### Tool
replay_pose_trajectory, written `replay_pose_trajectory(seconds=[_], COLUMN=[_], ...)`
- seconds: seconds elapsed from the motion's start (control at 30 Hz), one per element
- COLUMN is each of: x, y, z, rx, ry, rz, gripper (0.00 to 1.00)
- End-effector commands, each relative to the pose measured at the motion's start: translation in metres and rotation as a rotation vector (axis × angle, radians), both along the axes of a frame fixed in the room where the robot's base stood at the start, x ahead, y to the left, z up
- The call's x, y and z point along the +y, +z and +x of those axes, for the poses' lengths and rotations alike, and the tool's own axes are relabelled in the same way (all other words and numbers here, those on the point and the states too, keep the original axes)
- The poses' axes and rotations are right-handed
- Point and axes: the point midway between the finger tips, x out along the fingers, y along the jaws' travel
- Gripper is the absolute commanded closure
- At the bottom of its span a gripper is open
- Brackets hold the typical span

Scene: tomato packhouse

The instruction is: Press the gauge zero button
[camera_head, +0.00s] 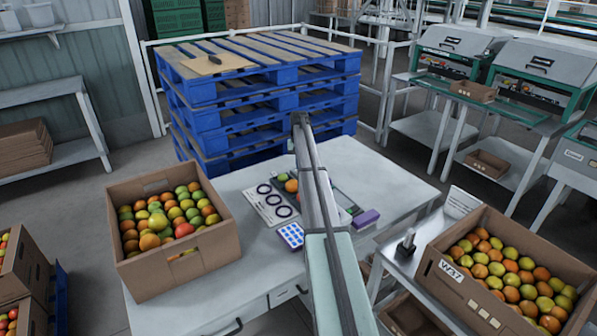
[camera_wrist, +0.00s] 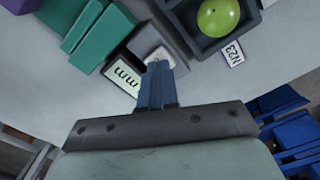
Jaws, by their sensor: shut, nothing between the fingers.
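In the wrist view my gripper (camera_wrist: 158,66) is shut and empty, its blue fingers together. A dark gauge body lies just ahead of the fingers, with a pale display (camera_wrist: 124,75) reading "mm" to their left. A light grey, square button (camera_wrist: 153,42) sits at the fingertips, and the tips overlap its near edge in the picture. I cannot tell whether they touch it. In the head view my arm crosses the white table and hides the gauge and button; the fingertips do not show clearly there.
In the wrist view a green tomato (camera_wrist: 217,17) sits in a dark tray beside the gauge, near an "N23" label (camera_wrist: 233,54). Teal (camera_wrist: 101,37) and purple blocks are left. In the head view a tomato carton (camera_head: 135,262) stands left on the table (camera_head: 385,185); blue pallets (camera_head: 235,125) stand behind.

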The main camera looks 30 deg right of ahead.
Motion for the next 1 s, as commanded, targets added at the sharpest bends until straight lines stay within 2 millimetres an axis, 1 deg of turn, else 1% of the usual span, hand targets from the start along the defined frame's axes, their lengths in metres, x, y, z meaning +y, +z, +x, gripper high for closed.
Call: replay_pose_trajectory(seconds=[1.0], x=[0.000], y=[-0.012], z=[0.000], rx=[0.000], ry=[0.000], rz=[0.000], gripper=[1.00])
